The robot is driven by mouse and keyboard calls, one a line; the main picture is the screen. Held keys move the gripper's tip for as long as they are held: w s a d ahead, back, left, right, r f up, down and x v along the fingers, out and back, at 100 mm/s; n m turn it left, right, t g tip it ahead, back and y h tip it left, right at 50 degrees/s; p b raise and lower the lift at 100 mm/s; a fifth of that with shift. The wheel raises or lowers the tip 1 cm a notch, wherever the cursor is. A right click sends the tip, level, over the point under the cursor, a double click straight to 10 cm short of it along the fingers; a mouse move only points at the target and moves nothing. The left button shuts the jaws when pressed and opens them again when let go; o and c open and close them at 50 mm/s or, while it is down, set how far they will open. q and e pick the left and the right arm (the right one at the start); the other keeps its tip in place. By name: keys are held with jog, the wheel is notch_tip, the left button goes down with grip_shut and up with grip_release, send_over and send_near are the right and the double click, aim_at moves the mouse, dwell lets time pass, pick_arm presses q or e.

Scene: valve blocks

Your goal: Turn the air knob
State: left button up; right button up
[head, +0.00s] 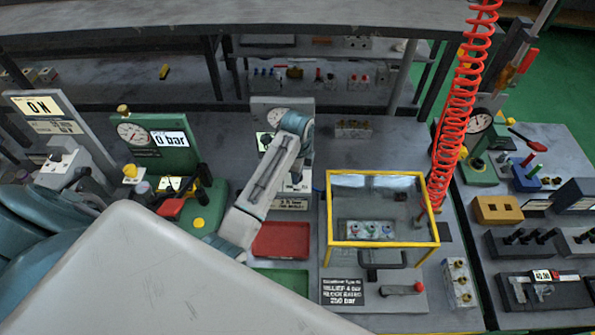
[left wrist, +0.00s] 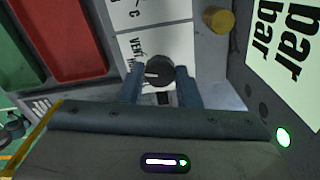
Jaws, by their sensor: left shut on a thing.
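The air knob (left wrist: 158,71) is a dark round knob with a white pointer line, on a grey panel beside a white label reading VENT (left wrist: 140,55). In the left wrist view my left gripper (left wrist: 159,80) has its two blue fingers on either side of the knob and is shut on it. The pointer line lies roughly sideways in that view. In the head view my left arm (head: 265,185) reaches across the bench and hides the knob and the fingertips. My right gripper is in neither view.
A red tray (head: 281,240) and a green tray (head: 280,279) lie close to the arm. A yellow-framed clear box (head: 383,243) stands to the right. A green gauge panel reading 0 bar (head: 165,150) stands to the left. A red coiled hose (head: 465,90) hangs at the right.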

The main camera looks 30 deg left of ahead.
pick_arm(q)
jog(key=n, duration=0.6)
jog(key=shift+n, duration=0.3)
jog(key=n, duration=0.5)
jog(key=shift+s, duration=0.1)
jog(key=shift+n, duration=0.3)
jog(key=o, duration=1)
